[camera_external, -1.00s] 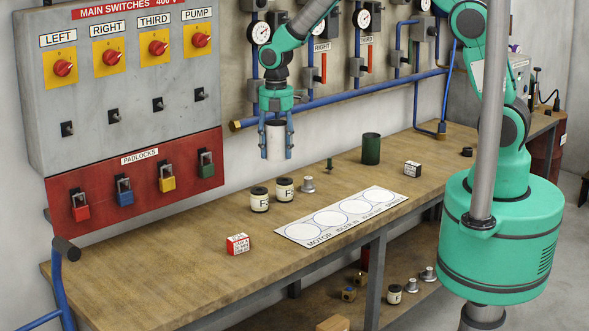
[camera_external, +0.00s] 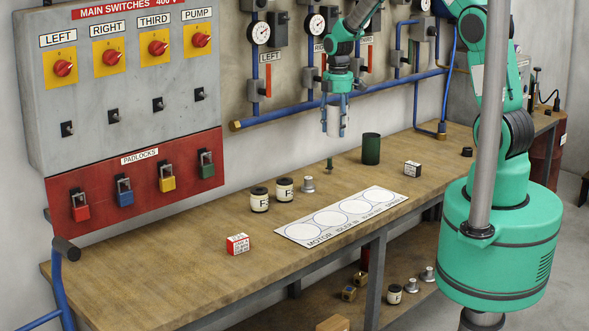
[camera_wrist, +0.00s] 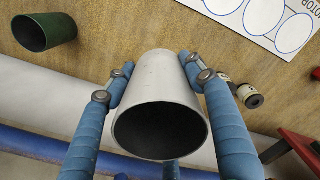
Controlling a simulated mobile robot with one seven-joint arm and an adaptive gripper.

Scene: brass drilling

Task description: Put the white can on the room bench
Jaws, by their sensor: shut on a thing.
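The white can (camera_wrist: 158,82) is an open-topped, pale grey-white cylinder, seen from its open end between the blue fingers in the wrist view. My gripper (camera_external: 335,118) is shut on it and holds it in the air above the back part of the wooden bench (camera_external: 160,262). A gap shows between the can and the bench top.
A green can (camera_external: 371,149) stands on the bench to the right of my gripper. Two labelled jars (camera_external: 285,189), a small metal part (camera_external: 307,184), a dark green peg (camera_external: 330,165), a white sheet with circles (camera_external: 340,216) and small boxes (camera_external: 237,243) also lie there. Blue pipes (camera_external: 300,107) run behind.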

